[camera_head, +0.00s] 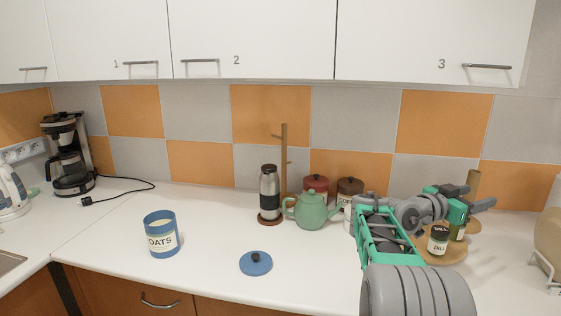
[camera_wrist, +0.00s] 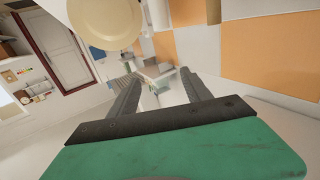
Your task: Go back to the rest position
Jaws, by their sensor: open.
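My gripper (camera_head: 480,193) is at the right of the head view, raised near the back wall above the round wooden board. Its fingers point to the right. In the wrist view, my gripper (camera_wrist: 158,88) shows two grey fingers spread apart with nothing between them. My green and grey arm reaches up from the lower right of the head view and hides part of the counter and some items behind it.
Dill jar (camera_head: 438,240) stands on the wooden board (camera_head: 447,257) just below my gripper. A green teapot (camera_head: 310,209), a flask (camera_head: 268,193) and canisters stand left of my arm. An open oats canister (camera_head: 161,235) and blue lid (camera_head: 256,263) sit farther left. Cabinets (camera_head: 430,40) hang above.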

